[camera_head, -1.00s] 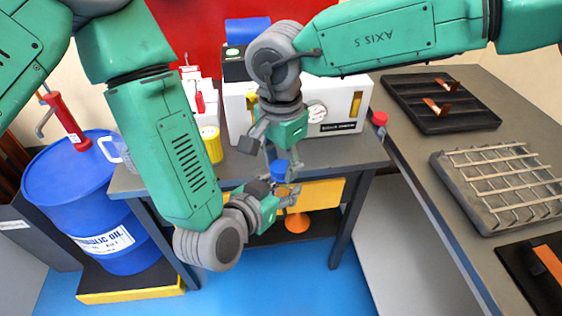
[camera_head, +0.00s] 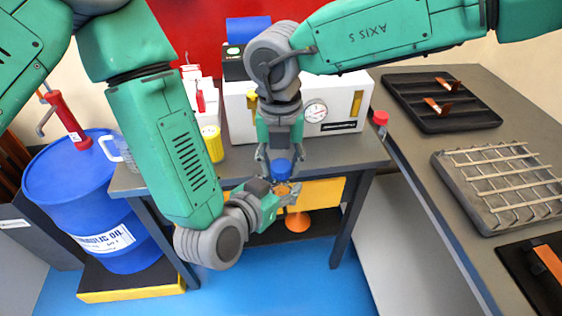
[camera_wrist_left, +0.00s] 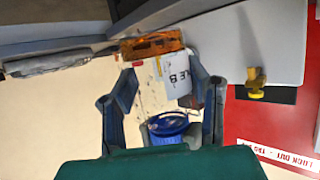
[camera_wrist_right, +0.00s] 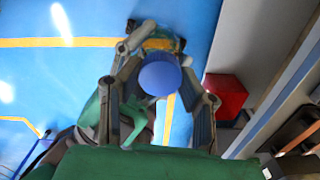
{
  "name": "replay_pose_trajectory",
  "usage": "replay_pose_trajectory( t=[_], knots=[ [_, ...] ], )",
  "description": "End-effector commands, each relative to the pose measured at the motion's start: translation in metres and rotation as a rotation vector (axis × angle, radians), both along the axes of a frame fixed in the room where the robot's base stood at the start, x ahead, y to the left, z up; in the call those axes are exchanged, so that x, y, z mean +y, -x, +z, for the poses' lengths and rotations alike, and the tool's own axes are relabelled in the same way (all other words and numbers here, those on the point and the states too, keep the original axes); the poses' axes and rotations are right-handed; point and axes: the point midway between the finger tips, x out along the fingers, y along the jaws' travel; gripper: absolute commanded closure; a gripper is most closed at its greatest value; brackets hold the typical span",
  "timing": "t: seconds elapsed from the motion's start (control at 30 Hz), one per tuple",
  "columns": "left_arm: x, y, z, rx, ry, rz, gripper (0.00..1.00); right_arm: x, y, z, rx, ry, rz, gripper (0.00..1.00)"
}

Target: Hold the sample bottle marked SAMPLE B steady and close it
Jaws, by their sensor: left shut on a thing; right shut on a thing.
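The sample bottle (camera_wrist_left: 152,44) is amber with a white label; only "LE B" is readable in the left wrist view. My left gripper (camera_head: 282,194) is shut on it and holds it in the air in front of the bench. The blue cap (camera_head: 281,169) is above the bottle. My right gripper (camera_head: 280,160) points down and is shut on the cap. In the right wrist view the cap (camera_wrist_right: 160,75) sits between the fingers, with amber glass (camera_wrist_right: 163,45) behind it. I cannot tell whether the cap is seated on the neck.
A white machine with a gauge (camera_head: 340,105) stands on the grey bench behind. A yellow container (camera_head: 212,145) is left of it. An orange funnel (camera_head: 298,222) is below. A blue drum (camera_head: 75,190) stands left. The right table holds a black tray (camera_head: 440,115) and a grid rack (camera_head: 490,210).

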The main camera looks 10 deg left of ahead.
Motion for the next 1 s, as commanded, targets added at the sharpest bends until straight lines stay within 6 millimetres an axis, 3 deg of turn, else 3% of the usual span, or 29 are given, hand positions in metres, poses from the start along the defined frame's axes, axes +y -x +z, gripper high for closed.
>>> replay_pose_trajectory(
  t=[0.3, 0.43, 0.57, 0.6, 0.67, 1.0],
  knots=[
    [-0.0037, 0.0035, -0.0004, 0.005, 0.002, -0.012, 1.00, 0.0009, -0.0046, 0.0019, -0.014, -0.009, -0.755, 1.00],
    [-0.0038, 0.0038, -0.0006, 0.005, 0.002, -0.012, 1.00, 0.0004, -0.0050, 0.0016, -0.014, -0.009, -0.983, 1.00],
    [-0.0037, 0.0040, -0.0008, 0.006, 0.002, -0.013, 1.00, 0.0002, -0.0054, 0.0014, -0.012, -0.010, -0.980, 1.00],
    [-0.0037, 0.0041, -0.0009, 0.006, 0.002, -0.013, 1.00, 0.0002, -0.0055, 0.0015, -0.012, -0.010, -0.980, 0.64],
    [-0.0036, 0.0040, -0.0009, 0.006, 0.002, -0.012, 1.00, 0.0000, -0.0054, 0.0014, -0.013, -0.009, -0.980, 0.47],
    [-0.0017, 0.0017, -0.0002, 0.002, 0.000, -0.006, 1.00, -0.0003, -0.0030, 0.0024, -0.009, -0.004, -0.976, 0.47]
  ],
)
